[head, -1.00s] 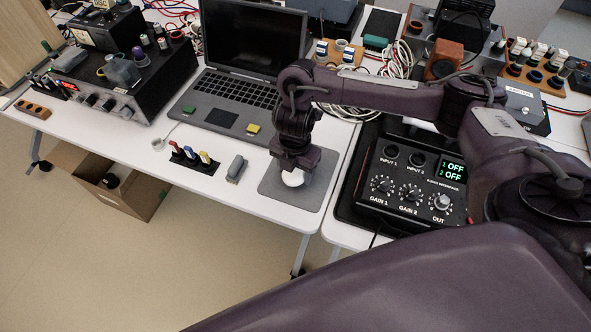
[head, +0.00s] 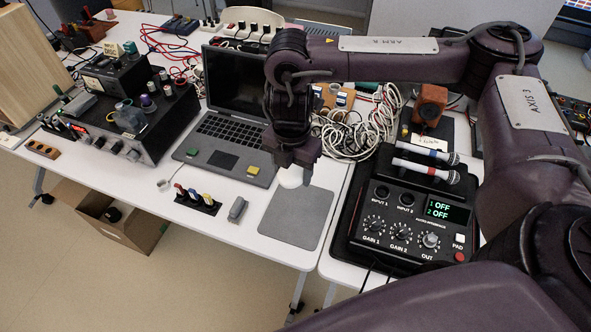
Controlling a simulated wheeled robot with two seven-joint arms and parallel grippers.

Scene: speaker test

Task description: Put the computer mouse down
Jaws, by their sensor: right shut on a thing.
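The white computer mouse (head: 290,179) is partly hidden by my right gripper (head: 297,169), which is shut on it. They show at the far edge of the grey mouse pad (head: 297,220). I cannot tell for sure whether the mouse is above the pad or touching it; no contact is clearly visible. The pad lies bare on the white table, right of the small grey device (head: 237,209). My left gripper is not in view.
The open laptop (head: 223,142) stands just behind and left of my gripper. The audio interface (head: 400,225) with two microphones (head: 427,170) is at the right. A black holder (head: 199,203) with coloured plugs stands left. Coiled white cables (head: 355,130) lie behind.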

